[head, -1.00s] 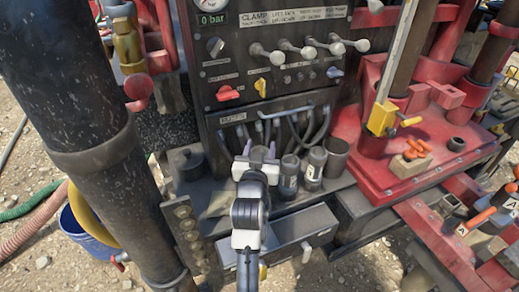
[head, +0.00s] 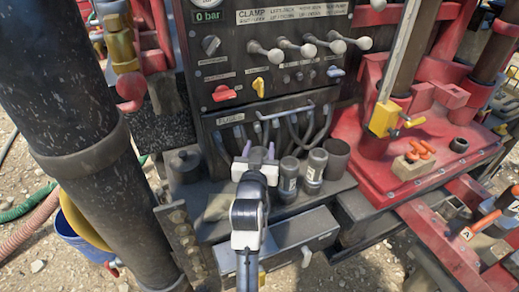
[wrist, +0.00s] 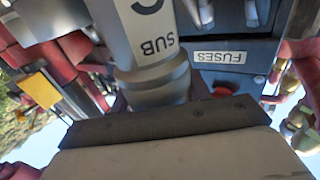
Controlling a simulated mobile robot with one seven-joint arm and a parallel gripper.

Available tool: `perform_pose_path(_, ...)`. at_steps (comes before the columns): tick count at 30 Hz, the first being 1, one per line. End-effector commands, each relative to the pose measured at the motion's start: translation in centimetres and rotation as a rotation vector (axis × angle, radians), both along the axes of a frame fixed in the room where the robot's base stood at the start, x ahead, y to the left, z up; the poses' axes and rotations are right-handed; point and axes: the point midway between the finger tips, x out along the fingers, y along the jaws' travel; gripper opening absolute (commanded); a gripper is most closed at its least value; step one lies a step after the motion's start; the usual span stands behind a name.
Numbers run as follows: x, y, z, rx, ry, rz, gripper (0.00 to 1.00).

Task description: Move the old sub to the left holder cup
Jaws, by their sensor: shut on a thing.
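A grey sub (wrist: 150,55) with dark "SUB" lettering fills the upper middle of the wrist view, upside down. Its narrower end is between the jaws of my gripper (wrist: 158,105). In the head view my gripper (head: 261,152) is over the shelf under the control panel, shut, and it hides the held sub. Two dark cylinders with pale labels, one nearer (head: 288,180) and one beside it (head: 314,170), stand just right of it. An open dark cup (head: 337,158) stands right of these. A dark round, cup-like item (head: 184,165) is at the shelf's left end; I cannot tell whether it is open.
The control panel (head: 228,60) with levers and hoses rises close behind my gripper. A thick black pipe (head: 60,90) stands at left. A red deck (head: 415,175) with a wooden block (head: 413,167) is at right. A drawer (head: 300,245) is below the shelf.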

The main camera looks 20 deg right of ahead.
Motion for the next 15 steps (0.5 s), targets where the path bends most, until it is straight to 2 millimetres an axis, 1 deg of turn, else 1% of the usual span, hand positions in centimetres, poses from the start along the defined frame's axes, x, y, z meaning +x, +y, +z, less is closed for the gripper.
perform_pose_path(15, 0.0, 0.0, -2.0, -0.003, -0.008, 0.0, 0.0)
